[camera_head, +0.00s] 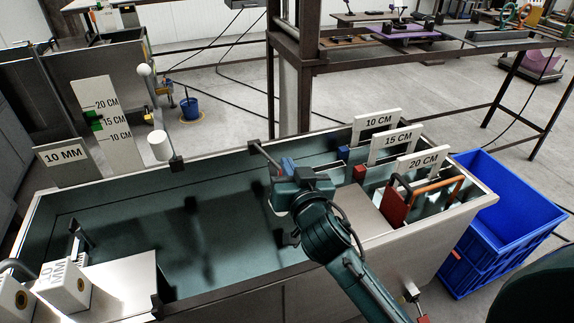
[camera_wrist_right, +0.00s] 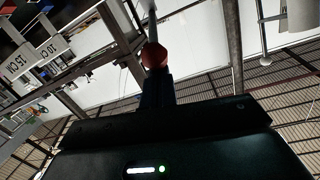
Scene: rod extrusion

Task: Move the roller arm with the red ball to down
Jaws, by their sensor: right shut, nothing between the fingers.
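The red ball (camera_wrist_right: 154,56) shows in the right wrist view, straight in front of my right gripper's dark fingers (camera_wrist_right: 157,88). A pale rod (camera_wrist_right: 149,20) runs on beyond it. Whether the fingers touch the ball cannot be told. In the head view my right gripper (camera_head: 288,166) is shut and empty, over the far rim of the trough. A grey rod (camera_head: 267,159) from a dark bracket on that rim ends beside it, and the red ball cannot be made out there. My left gripper is not in view.
The long trough (camera_head: 235,298) holds dark water. Plates marked 10 CM (camera_head: 377,121), 15 CM (camera_head: 397,140) and 20 CM (camera_head: 423,162) stand at its right end. A blue crate (camera_head: 505,215) is at the right.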

